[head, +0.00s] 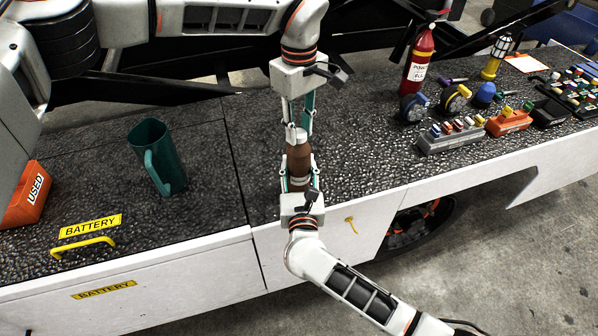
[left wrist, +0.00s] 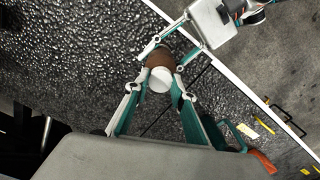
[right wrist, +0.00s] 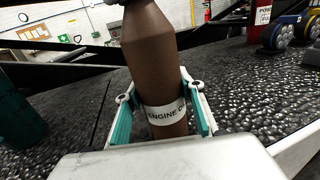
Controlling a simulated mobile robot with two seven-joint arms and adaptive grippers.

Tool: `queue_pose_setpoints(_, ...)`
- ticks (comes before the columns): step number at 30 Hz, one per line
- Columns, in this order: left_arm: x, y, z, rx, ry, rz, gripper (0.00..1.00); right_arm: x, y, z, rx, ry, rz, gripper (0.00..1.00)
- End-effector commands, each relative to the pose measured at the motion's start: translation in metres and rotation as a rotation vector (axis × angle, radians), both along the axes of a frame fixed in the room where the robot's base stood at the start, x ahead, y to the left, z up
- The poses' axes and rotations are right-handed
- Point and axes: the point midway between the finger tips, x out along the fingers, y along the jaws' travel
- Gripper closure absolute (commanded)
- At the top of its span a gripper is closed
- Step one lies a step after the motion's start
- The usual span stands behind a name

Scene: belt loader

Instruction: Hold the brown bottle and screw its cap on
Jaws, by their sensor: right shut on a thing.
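The brown bottle (head: 299,160) stands upright at the front edge of the deck. Its white label, reading "ENGINE O", shows in the right wrist view (right wrist: 166,112). My right gripper (head: 300,187) is shut on the lower part of the bottle from the front, one finger on each side. The white cap (left wrist: 160,79) is at the top of the bottle; I cannot tell how it sits on the neck. My left gripper (head: 298,128) points down from above, open, its fingers on either side of the cap.
A teal jug (head: 157,160) stands to the left, by an orange "USED" bin (head: 27,194) and a yellow handle (head: 83,246). To the right are a red extinguisher (head: 418,62), a grey rack (head: 452,137) and an orange rack (head: 509,121). The deck beside the bottle is clear.

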Motion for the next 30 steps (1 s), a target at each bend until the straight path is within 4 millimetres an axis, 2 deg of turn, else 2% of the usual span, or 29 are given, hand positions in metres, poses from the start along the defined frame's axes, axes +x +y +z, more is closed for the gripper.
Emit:
queue_pose_setpoints(1,-0.001,0.0,-0.001,0.001,0.003,0.001,0.66,0.001,-0.001,0.0,0.0,0.0,-0.002,1.0)
queue_pose_setpoints(2,-0.001,0.0,-0.001,0.001,0.003,0.001,0.58,0.001,-0.001,0.0,-0.001,0.0,-0.002,1.0)
queue_pose_setpoints(3,-0.001,0.0,-0.001,0.0,0.003,0.002,0.56,0.001,-0.001,0.0,0.0,0.0,-0.002,1.0)
queue_pose_setpoints(12,0.0,0.0,0.0,0.0,0.001,0.004,0.56,0.001,-0.001,0.0,-0.001,0.0,-0.002,1.0)
queue_pose_setpoints(16,0.0,0.0,0.008,-0.001,-0.001,0.004,0.56,0.001,-0.001,0.0,-0.001,0.0,-0.002,1.0)
queue_pose_setpoints(20,0.001,0.0,0.028,-0.001,-0.002,0.005,0.56,0.001,-0.001,0.0,-0.001,0.0,-0.002,1.0)
queue_pose_setpoints(30,0.0,0.0,0.095,0.0,-0.001,0.005,0.56,0.001,-0.001,0.0,-0.001,0.0,-0.002,1.0)
